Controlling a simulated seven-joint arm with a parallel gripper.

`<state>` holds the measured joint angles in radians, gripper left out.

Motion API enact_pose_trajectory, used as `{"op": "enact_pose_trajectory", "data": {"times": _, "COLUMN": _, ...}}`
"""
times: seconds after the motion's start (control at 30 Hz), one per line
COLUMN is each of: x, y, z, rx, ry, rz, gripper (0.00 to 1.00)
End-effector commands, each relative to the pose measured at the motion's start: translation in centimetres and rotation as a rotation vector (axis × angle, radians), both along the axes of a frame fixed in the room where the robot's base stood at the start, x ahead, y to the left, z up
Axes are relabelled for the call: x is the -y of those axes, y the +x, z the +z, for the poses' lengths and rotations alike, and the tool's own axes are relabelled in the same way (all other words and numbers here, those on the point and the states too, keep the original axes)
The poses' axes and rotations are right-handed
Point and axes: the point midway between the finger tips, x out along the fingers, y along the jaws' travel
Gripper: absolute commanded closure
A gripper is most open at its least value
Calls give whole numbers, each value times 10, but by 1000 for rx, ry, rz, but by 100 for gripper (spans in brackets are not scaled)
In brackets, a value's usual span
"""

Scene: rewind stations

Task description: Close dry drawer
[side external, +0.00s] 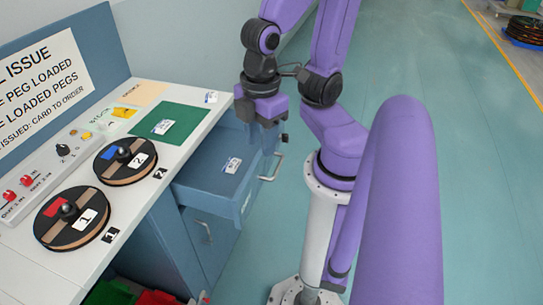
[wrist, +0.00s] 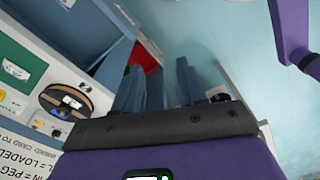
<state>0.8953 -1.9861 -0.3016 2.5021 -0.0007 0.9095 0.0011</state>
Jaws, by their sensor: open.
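A blue-grey drawer (side external: 208,184) is pulled out from the bench in the side view. A small white labelled packet (side external: 232,165) lies inside it. Its metal bar handle (side external: 272,167) is on the outer front, and I cannot read any drawer name. My gripper (side external: 268,135) points down near the far end of the drawer front, close to the handle. I cannot tell whether it touches the drawer. In the wrist view its two dark fingers (wrist: 160,78) stand apart with nothing between them. Part of the open drawer (wrist: 85,25) shows at upper left there.
A lower drawer with a handle (side external: 204,231) is shut beneath. The bench top holds two black reels (side external: 72,217) (side external: 125,161), a green mat (side external: 185,121) and a panel with red knobs (side external: 25,186). Green and red bins (side external: 155,297) stand below.

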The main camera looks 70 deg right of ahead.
Motion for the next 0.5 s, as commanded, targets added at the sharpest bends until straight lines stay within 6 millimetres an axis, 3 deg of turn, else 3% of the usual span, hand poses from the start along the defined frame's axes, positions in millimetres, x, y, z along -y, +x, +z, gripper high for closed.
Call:
{"op": "enact_pose_trajectory", "data": {"times": 0.03, "x": 0, "y": 4, "z": -1, "rx": 3, "ry": -2, "rz": -15, "gripper": 77}}
{"op": "enact_pose_trajectory", "data": {"times": 0.1, "x": 2, "y": 14, "z": -4, "rx": 13, "ry": -4, "rz": -50, "gripper": 99}}
{"op": "enact_pose_trajectory", "data": {"times": 0.27, "x": 10, "y": 52, "z": -14, "rx": 52, "ry": -11, "rz": -179, "gripper": 100}}
{"op": "enact_pose_trajectory", "data": {"times": 0.5, "x": 37, "y": 110, "z": -31, "rx": 110, "ry": -24, "rz": -386, "gripper": 100}}
